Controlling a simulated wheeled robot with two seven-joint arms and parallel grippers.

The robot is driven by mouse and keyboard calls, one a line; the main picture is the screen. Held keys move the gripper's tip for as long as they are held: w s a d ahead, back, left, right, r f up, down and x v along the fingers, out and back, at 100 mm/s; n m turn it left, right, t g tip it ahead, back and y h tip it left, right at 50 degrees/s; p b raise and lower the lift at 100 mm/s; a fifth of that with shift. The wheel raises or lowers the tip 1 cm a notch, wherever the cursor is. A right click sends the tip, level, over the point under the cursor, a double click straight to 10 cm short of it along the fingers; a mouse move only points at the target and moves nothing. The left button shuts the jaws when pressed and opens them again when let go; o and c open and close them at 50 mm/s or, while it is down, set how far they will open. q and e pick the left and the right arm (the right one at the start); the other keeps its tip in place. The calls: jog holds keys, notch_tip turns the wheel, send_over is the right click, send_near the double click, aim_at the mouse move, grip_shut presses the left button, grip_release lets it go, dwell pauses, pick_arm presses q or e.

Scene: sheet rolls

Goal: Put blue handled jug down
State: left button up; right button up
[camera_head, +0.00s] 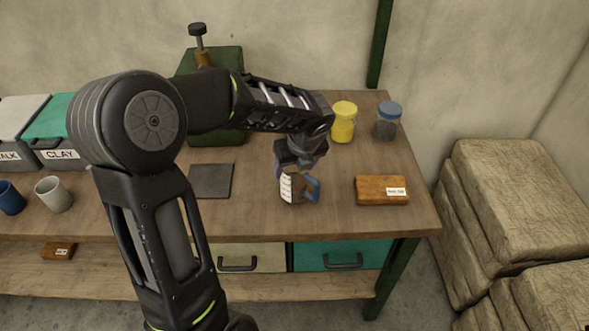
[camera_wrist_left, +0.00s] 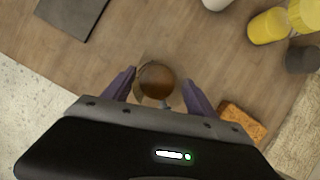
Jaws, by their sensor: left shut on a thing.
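The blue handled jug (camera_head: 292,188) is a brownish jug with white marks on its side and a blue handle on its right, over the wooden table in the head view. My left gripper (camera_head: 300,160) is above it, pointing down, shut on the jug's upper part. In the left wrist view the round brown top of the jug (camera_wrist_left: 157,80) sits between the two purple-grey fingers of my left gripper (camera_wrist_left: 158,88). The jug looks upright. I cannot tell whether its base touches the table. My right gripper is not in view.
A dark square mat (camera_head: 211,181) lies left of the jug. An orange-brown block (camera_head: 381,190) with a label lies to its right. A yellow jar (camera_head: 343,122) and a blue-lidded jar (camera_head: 387,121) stand behind. The wooden table (camera_head: 335,220) has bare room near its front edge.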

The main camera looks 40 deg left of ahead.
pick_arm(q)
jog(key=shift+f, duration=0.5)
jog(key=shift+f, duration=0.1)
jog(key=o, duration=1.5)
jog(key=shift+r, duration=0.3)
jog(key=v, duration=1.1)
jog(key=shift+s+d+r, duration=0.1)
jog(key=shift+s+r, duration=0.05)
jog(key=shift+r, duration=0.15)
